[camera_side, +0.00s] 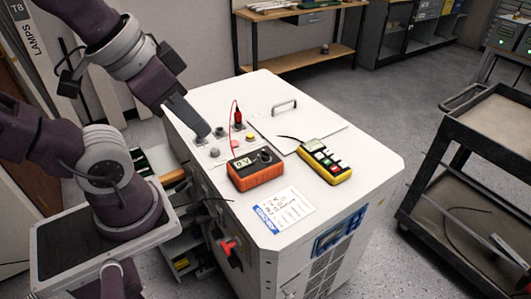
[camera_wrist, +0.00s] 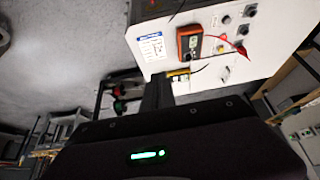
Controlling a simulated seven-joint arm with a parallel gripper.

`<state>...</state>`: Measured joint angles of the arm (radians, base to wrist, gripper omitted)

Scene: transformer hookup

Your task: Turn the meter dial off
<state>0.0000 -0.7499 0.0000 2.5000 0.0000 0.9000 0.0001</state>
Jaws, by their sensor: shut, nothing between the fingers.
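The meter (camera_side: 257,170) is an orange box with a greenish display reading about 0 V and a dark round dial (camera_side: 265,156). It lies on the white cabinet top near its left side. The meter also shows in the wrist view (camera_wrist: 189,43), small and at the top; its dial setting is too small to read. My gripper (camera_side: 203,134) is shut and empty, with its dark fingers over the posts at the cabinet's left edge, up and left of the meter and apart from it. The closed fingers show in the wrist view (camera_wrist: 158,90).
A red lead (camera_side: 235,110) stands at a post behind the meter. A yellow tester (camera_side: 325,161) with coloured buttons lies to the right. A paper label (camera_side: 285,209) lies in front. Grey knobs (camera_side: 215,152) sit beside the meter. A dark cart (camera_side: 480,150) stands at the right.

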